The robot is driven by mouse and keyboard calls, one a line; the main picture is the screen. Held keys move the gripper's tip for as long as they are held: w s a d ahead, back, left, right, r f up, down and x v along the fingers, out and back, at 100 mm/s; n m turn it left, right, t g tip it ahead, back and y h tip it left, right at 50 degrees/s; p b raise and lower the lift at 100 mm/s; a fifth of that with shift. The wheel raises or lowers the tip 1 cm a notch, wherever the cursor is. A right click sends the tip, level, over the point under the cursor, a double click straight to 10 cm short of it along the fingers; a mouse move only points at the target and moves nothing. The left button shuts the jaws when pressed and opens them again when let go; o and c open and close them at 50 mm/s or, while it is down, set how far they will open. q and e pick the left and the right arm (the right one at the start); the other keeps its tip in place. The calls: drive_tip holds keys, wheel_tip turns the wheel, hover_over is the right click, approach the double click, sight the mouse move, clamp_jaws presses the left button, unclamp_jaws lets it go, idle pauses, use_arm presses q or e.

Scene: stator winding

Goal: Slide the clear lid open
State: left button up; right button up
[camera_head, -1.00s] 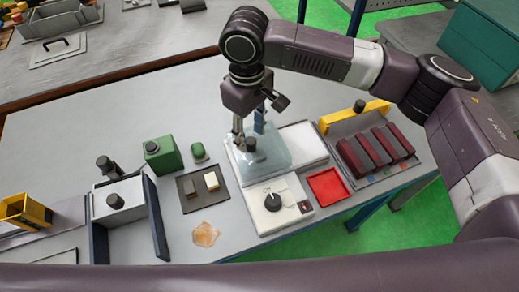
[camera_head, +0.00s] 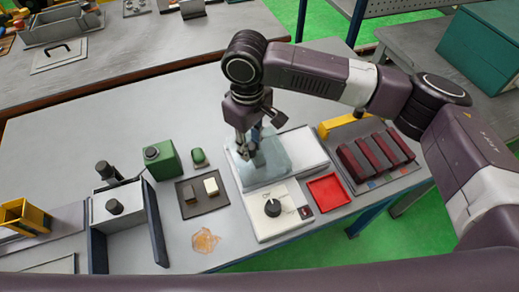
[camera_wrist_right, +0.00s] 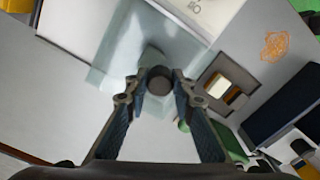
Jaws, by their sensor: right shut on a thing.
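The clear lid (camera_head: 270,171) is a pale bluish see-through plate lying over the back part of a white box with a dial. It also shows in the wrist view (camera_wrist_right: 110,55), where it overhangs the white surface. A dark round knob (camera_wrist_right: 159,80) stands on the lid. My right gripper (camera_head: 250,150) has come down from above and is shut on this knob, with one fingertip at each side in the wrist view (camera_wrist_right: 157,90). In the head view the fingers largely hide the knob. My left gripper is not in view.
A black dial (camera_head: 272,208) sits at the front of the box. A red tray (camera_head: 328,193) and a rack of dark red blocks (camera_head: 378,158) stand to the right. A dark tray (camera_head: 190,207) and a green block (camera_head: 161,158) stand to the left. The table behind is clear.

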sight(267, 149)
drive_tip(key=shift+s+d+f, duration=0.1)
drive_tip(key=shift+f, duration=0.1)
drive_tip(key=shift+w+d+p, duration=0.3)
drive_tip(key=shift+d+p, duration=0.25)
drive_tip(key=shift+d, duration=0.45)
drive_tip(key=shift+w+d+p, duration=0.25)
drive_tip(key=shift+d+p, duration=0.3)
drive_tip(key=shift+d, duration=0.4)
drive_tip(key=shift+w+d+f+p, duration=0.1)
drive_tip(key=shift+w+d+p, duration=0.4)
drive_tip(key=shift+d, duration=0.8)
drive_tip(key=shift+w+d+r+p, duration=0.1)
drive_tip(key=shift+w+d+p, duration=0.25)
drive_tip(key=shift+d+p, duration=0.7)
drive_tip(key=shift+w+d+f+p, duration=0.1)
drive_tip(key=shift+w+d+p, duration=0.25)
drive_tip(key=shift+d, duration=1.25)
drive_tip(key=o, duration=0.8)
drive_tip(key=shift+c, duration=0.2)
drive_tip(key=shift+o, duration=0.4)
drive_tip(key=shift+w, duration=0.1)
